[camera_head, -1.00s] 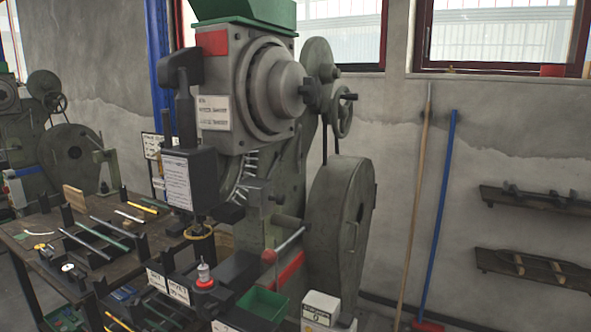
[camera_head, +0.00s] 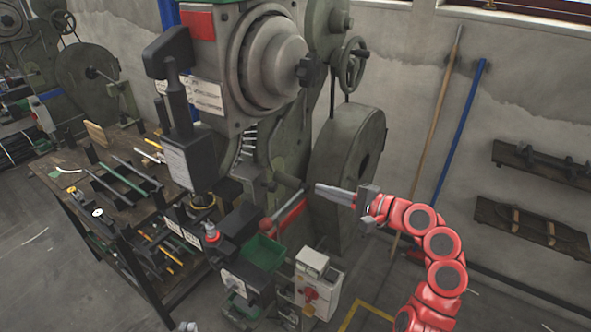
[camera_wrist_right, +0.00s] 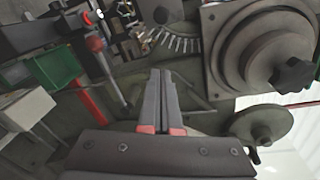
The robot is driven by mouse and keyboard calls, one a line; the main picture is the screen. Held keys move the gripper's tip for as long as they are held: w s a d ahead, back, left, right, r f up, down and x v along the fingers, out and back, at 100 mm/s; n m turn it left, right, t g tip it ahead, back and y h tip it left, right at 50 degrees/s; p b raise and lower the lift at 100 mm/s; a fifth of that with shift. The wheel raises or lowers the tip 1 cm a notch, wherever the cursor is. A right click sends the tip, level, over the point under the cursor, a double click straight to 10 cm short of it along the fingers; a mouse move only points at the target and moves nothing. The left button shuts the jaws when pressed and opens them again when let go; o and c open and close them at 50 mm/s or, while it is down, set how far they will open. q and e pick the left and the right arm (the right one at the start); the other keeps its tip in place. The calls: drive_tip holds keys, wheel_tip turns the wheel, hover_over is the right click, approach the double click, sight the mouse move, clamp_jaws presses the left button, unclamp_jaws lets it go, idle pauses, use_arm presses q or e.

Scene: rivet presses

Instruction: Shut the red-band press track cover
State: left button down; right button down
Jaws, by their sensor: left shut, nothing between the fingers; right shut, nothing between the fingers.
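The red-band press (camera_head: 270,60) stands in the middle of the head view, with a red patch at its top and a red strip (camera_head: 290,215) low on its frame. A curved toothed or coiled track (camera_head: 247,142) shows on its front; it also shows in the right wrist view (camera_wrist_right: 175,38). I cannot make out the cover for certain or how far it stands open. My right gripper (camera_head: 320,190) is shut and empty, right of the press's lower front; its fingers (camera_wrist_right: 160,75) point toward the press. Only a tip of my left gripper (camera_head: 188,326) shows at the bottom edge.
A lever with a red ball (camera_head: 267,224), a green bin (camera_head: 264,252) and a control box (camera_head: 312,263) sit at the press's lower front. The large flywheel (camera_head: 345,160) is behind my right gripper. A workbench (camera_head: 75,185) stands left.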

sight(256, 185)
drive_tip(key=w+a+p, duration=0.2)
drive_tip(key=a+p, duration=0.3)
drive_tip(key=a, duration=0.4)
drive_tip(key=shift+a+p, duration=0.15)
drive_tip(key=shift+p, duration=0.2)
drive_tip(key=shift+w, duration=0.1)
drive_tip(key=shift+r, duration=0.1)
